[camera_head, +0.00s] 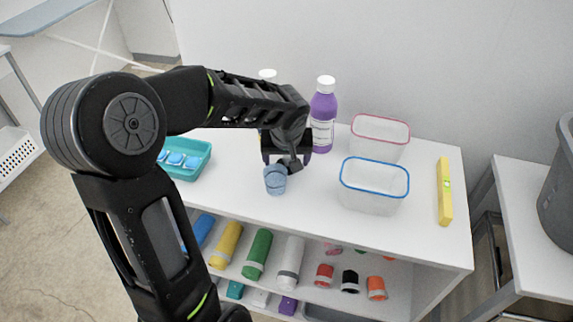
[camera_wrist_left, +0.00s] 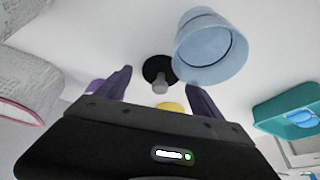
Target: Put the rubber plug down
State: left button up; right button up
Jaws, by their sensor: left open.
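My left gripper (camera_head: 287,158) is over the white shelf top, its two purple fingers apart; they also show in the left wrist view (camera_wrist_left: 160,80). A black round piece with a short grey stem (camera_wrist_left: 158,70), which looks like the rubber plug, lies on the white surface between and beyond the fingertips, beside the blue cup (camera_wrist_left: 210,48). I cannot tell whether a finger touches it. In the head view the cup (camera_head: 275,180) stands just in front of the gripper. My right gripper is in neither view.
A purple bottle (camera_head: 323,115) stands behind the gripper. A pink-rimmed box (camera_head: 380,134), a blue-rimmed box (camera_head: 374,200) and a yellow level (camera_head: 445,190) are to the right. A teal tray (camera_head: 197,170) is to the left. A yellow piece (camera_wrist_left: 172,106) is partly hidden.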

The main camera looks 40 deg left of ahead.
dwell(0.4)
pick_arm(q)
jog(key=c, duration=1.6)
jog(key=shift+r, duration=0.1)
notch_tip(320, 180, up, 10)
jog(key=shift+f, duration=0.1)
